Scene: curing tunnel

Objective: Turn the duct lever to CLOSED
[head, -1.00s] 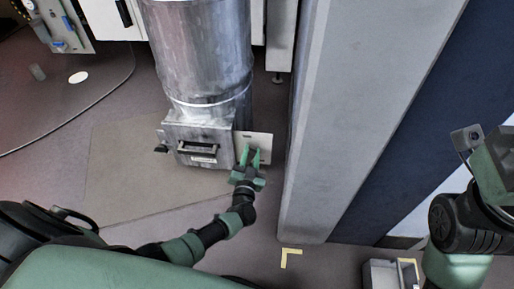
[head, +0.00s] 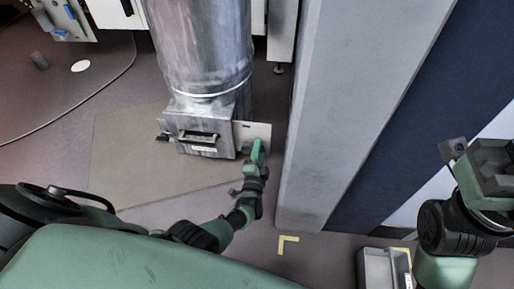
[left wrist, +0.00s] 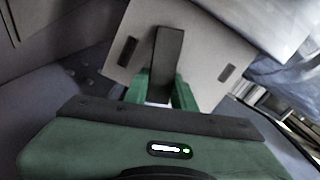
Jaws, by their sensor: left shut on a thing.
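The duct lever (left wrist: 168,52) is a dark flat bar in the left wrist view. It stands in front of a pale plate (left wrist: 205,62) with a dark slot on either side. My left gripper (left wrist: 163,90) is shut on the lever, a green finger on each side. In the head view the plate (head: 256,130) sits at the right of the metal duct box (head: 190,122), and my left gripper (head: 257,150) is at its lower part. The lever is hidden by the gripper there. Slot lettering is unreadable. My right arm is at the right edge; its fingertips are out of frame.
The round metal duct (head: 200,50) rises above the box. A large grey column (head: 330,110) stands close to the right of the plate. A grey bin (head: 375,268) is on the floor at lower right. The floor in front of the box is clear.

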